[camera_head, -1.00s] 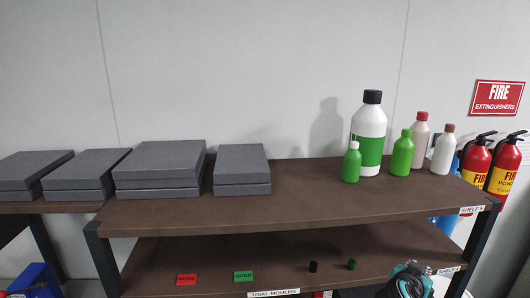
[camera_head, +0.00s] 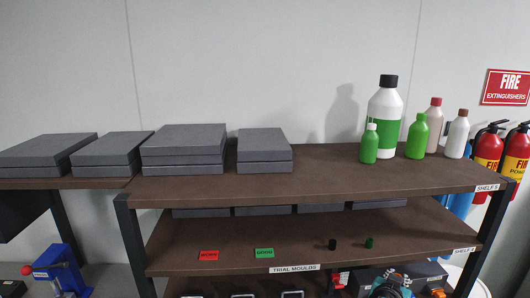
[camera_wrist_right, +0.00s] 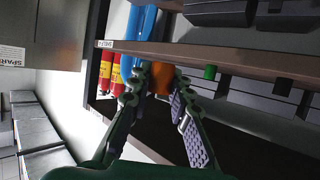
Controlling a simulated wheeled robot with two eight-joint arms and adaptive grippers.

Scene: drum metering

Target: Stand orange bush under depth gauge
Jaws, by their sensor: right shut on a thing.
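The orange bush (camera_wrist_right: 162,79) is a short orange cylinder, seen in the right wrist view between the fingertips of my right gripper (camera_wrist_right: 158,88). The gripper is shut on it, and the fingers cover part of its sides. In the head view my right gripper (camera_head: 392,284) is low at the bottom edge, below the lower shelf, and the bush cannot be made out there. I cannot pick out a depth gauge in either view. My left gripper is not in view.
Bottles and grey boxes stand on the upper shelf (camera_head: 320,172). A blue device (camera_head: 60,268) stands at lower left.

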